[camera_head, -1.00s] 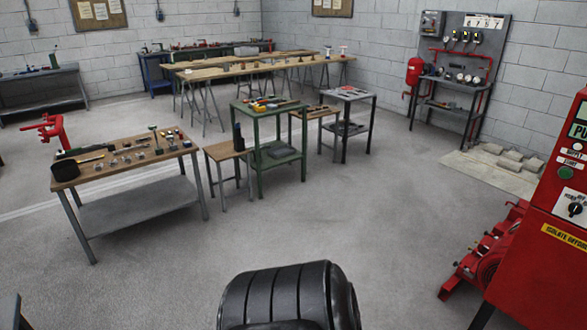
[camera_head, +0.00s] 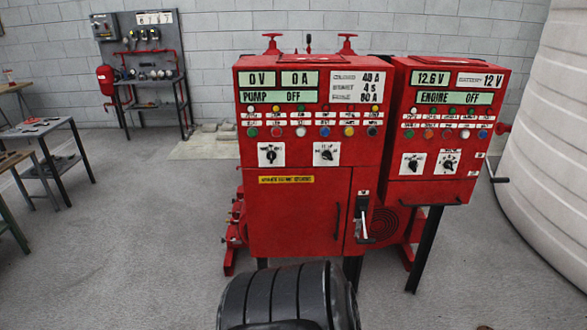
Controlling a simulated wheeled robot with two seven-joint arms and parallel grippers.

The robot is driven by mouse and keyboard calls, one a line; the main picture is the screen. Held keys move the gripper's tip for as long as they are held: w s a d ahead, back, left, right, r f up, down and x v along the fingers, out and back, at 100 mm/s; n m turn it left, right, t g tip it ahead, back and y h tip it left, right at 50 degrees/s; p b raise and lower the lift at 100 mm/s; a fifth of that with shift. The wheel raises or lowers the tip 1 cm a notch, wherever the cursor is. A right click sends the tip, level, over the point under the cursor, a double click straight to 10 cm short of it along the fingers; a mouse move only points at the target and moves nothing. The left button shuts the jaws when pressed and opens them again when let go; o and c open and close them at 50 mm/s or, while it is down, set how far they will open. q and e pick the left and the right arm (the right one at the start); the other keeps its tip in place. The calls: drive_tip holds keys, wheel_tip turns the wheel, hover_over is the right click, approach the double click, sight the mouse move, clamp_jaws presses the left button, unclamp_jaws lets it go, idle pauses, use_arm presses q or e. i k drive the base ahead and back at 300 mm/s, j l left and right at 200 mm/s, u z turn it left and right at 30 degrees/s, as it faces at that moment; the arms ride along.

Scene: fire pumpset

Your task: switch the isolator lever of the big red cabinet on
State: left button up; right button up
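The big red cabinet (camera_head: 290,215) stands in front of me, right of the picture's middle. Its displays read 0 V, 0 A and PUMP OFF. The isolator lever (camera_head: 364,222) is on the lower right of its front, beside the door handle; it has a dark mount and a light-coloured arm that points down. Its lettering is too small to read.
A smaller red cabinet (camera_head: 448,130) with an ENGINE OFF display stands to the right on dark legs. A large pale ribbed tank (camera_head: 545,150) fills the right edge. Tables (camera_head: 40,130) stand at the left. The grey floor (camera_head: 150,240) at front left is clear.

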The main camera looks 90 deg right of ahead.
sight(365, 229)
drive_tip(key=z, duration=3.35)
